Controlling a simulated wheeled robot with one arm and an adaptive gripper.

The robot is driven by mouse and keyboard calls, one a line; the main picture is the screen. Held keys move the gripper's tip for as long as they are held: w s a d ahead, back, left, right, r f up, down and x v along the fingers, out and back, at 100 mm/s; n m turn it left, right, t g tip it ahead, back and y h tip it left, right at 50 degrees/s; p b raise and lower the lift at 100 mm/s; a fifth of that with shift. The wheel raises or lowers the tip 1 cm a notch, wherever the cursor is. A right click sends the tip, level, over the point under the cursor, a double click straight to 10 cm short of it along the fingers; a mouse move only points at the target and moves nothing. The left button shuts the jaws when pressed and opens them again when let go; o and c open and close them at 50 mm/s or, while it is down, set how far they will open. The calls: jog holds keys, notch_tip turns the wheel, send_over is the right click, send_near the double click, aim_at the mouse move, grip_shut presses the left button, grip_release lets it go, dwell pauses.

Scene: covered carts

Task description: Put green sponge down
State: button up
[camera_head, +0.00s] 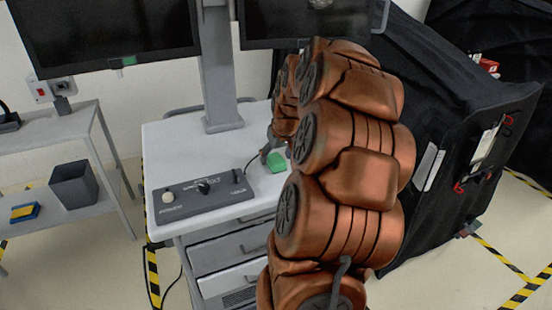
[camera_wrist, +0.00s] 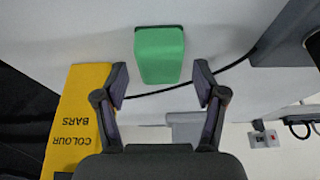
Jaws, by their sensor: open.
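The green sponge (camera_head: 276,162) rests on the white top of the cart (camera_head: 180,135), to the right of a grey control box. In the wrist view the sponge (camera_wrist: 160,52) is a green block lying on the pale surface. My gripper (camera_wrist: 161,82) is open, with a dark finger on either side of the sponge's near end and a visible gap to each. Most of the sponge lies beyond the fingertips. In the head view my copper-coloured arm hides most of my gripper and the cart's right part.
The grey control box (camera_head: 205,196) with knobs stands on the cart's front left. A monitor post (camera_head: 217,70) rises behind. A yellow "COLOUR BARS" label (camera_wrist: 82,120) and a black cable (camera_wrist: 235,65) lie near my gripper. A black-covered cart (camera_head: 450,120) stands right; a shelf (camera_head: 75,215) stands left.

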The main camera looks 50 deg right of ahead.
jog(key=b+v, duration=0.2)
jog(key=v, duration=0.9)
jog(key=a+f, duration=0.1)
jog(key=a, duration=0.4)
jog(key=w+a+f+n+y, duration=0.1)
jog(key=a, duration=0.3)
jog(key=w+a+f+n+g, duration=0.1)
jog(key=a, duration=0.4)
jog(key=shift+w+a+y, duration=0.1)
jog(key=shift+a+y, duration=0.2)
jog(key=shift+a, duration=0.05)
jog(key=s+a+f+n+g, duration=0.1)
jog(key=s+a+f, duration=0.15)
jog(key=a, duration=0.45)
jog(key=s+a+f+n+g+y, duration=0.1)
jog(key=s+a+f, duration=0.1)
jog(key=s+a, duration=0.3)
jog(key=s+a+f+n+g, duration=0.1)
jog(key=s+a+f, duration=0.2)
jog(key=a, duration=0.5)
jog(key=s+a+f+g, duration=0.1)
jog(key=s+a+f, duration=0.2)
jog(key=s, duration=0.5)
jog(key=shift+s+a+f+n+g, duration=0.25)
jog(key=shift+s+n+g, duration=0.15)
notch_tip(320, 180, up, 5)
jog(key=p, duration=0.5)
jog(key=shift+f, duration=0.1)
